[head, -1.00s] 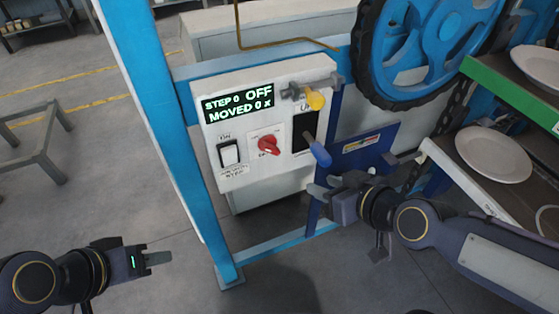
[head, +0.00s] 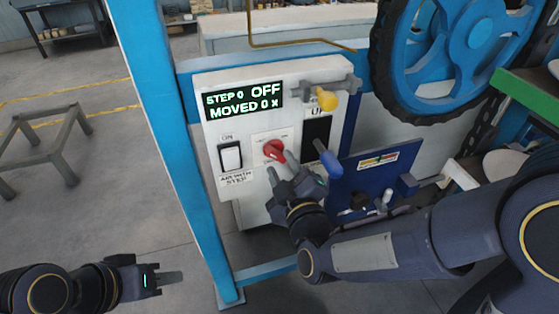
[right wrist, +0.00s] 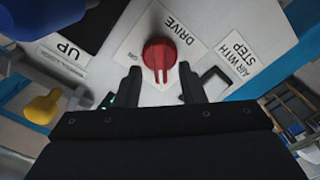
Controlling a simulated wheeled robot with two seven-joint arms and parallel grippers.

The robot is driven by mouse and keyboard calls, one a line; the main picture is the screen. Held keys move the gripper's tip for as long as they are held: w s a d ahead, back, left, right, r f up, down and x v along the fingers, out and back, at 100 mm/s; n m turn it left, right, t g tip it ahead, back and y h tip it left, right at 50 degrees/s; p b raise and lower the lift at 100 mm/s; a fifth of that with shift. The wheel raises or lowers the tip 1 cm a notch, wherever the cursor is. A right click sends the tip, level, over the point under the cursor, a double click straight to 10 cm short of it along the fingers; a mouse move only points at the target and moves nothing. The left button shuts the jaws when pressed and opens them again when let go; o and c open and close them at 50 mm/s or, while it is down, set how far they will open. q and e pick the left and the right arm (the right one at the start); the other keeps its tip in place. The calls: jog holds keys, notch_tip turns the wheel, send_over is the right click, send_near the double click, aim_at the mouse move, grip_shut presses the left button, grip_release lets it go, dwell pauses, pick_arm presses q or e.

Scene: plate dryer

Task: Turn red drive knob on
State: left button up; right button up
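The red drive knob (head: 273,149) is on the front of the white control box (head: 258,200), in the middle below the display (head: 243,102). The display reads STEP 0, OFF, MOVED 0 x. In the right wrist view the red knob (right wrist: 159,57) lies ahead of and between the two dark fingers, under the label DRIVE. My right gripper (head: 281,172) is open just in front of the knob; it also shows in the right wrist view (right wrist: 158,88) with its fingers apart. My left gripper (head: 170,279) is at lower left, away from the box; its finger gap is unclear.
A white rocker switch (head: 231,157) is left of the knob. A blue-handled lever (head: 328,158) and a yellow knob (head: 327,100) are to the right. A blue post (head: 168,120) stands left of the box, and a blue wheel (head: 480,45) at upper right.

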jog(key=shift+x, duration=1.3)
grip_shut()
